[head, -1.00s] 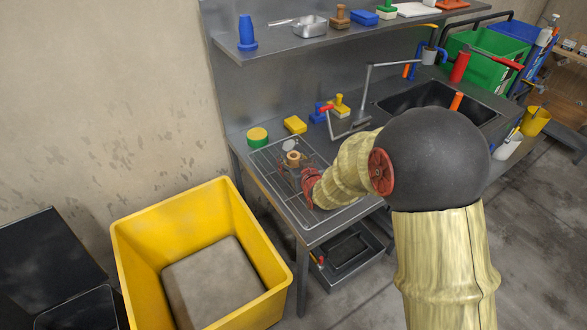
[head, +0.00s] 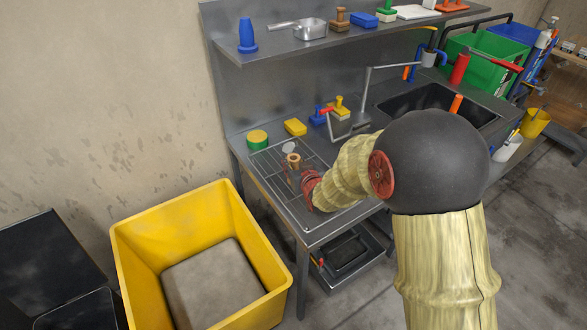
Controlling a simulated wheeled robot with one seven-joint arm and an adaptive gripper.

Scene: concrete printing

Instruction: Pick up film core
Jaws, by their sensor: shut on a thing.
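The film core (head: 293,160) is a small tan, ring-topped cylinder over the wire drying rack (head: 268,155) on the left end of the metal bench. My gripper (head: 292,176), with a red body, reaches in from the right and is shut on the core. Its fingers are small and partly blurred in this view. I cannot tell whether the core touches the rack or is just clear of it.
A green-and-yellow round pad (head: 257,140) and a yellow sponge (head: 295,127) lie behind the rack. Blue and yellow tools (head: 318,115) stand near the tap and sink (head: 425,98). A large yellow bin (head: 180,225) stands front left. A shelf (head: 290,42) runs above.

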